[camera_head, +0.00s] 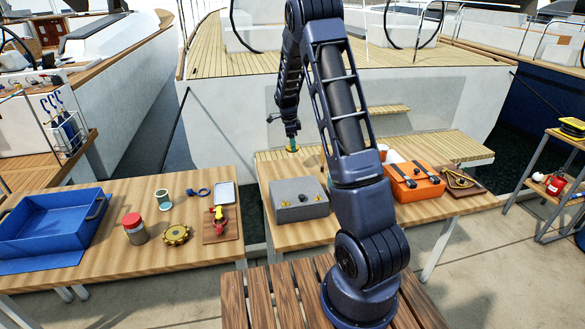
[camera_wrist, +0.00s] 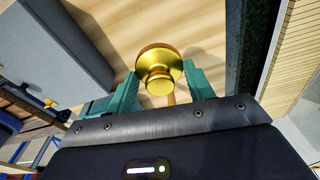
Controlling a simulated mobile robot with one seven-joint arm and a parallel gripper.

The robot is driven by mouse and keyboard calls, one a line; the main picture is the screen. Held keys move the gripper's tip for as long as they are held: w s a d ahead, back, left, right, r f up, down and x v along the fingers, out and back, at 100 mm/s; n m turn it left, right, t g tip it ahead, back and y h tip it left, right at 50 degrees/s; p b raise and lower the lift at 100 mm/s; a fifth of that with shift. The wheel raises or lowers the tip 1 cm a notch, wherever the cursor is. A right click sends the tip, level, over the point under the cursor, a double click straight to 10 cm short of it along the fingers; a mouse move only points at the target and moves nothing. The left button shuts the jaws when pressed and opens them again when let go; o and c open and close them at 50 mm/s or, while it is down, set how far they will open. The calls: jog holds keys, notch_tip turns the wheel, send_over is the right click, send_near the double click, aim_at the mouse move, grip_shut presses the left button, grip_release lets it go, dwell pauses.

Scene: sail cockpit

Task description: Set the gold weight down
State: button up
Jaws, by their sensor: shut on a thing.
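The gold weight (camera_wrist: 160,66) is a shiny round disc with a smaller knob, seen between the teal fingers in the wrist view. My gripper (camera_wrist: 158,88) is shut on it. In the head view my gripper (camera_head: 292,147) is small, at the far edge of the middle table (camera_head: 268,165), behind the grey box. The weight is too small there to make out clearly. Pale wood lies under the weight in the wrist view, with a shadow to its right. I cannot tell whether the weight touches the wood.
A grey box (camera_head: 299,201) with knobs stands close by; it also shows in the wrist view (camera_wrist: 50,45). An orange case (camera_head: 412,182) is at the right of the same table. The left table (camera_head: 90,262) holds a blue bin (camera_head: 50,222) and several small things.

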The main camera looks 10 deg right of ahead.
notch_tip(320, 180, down, 12)
jog(key=shift+f, duration=0.25)
dwell(0.4)
jog(key=shift+f, duration=0.15)
jog(key=o, duration=1.2)
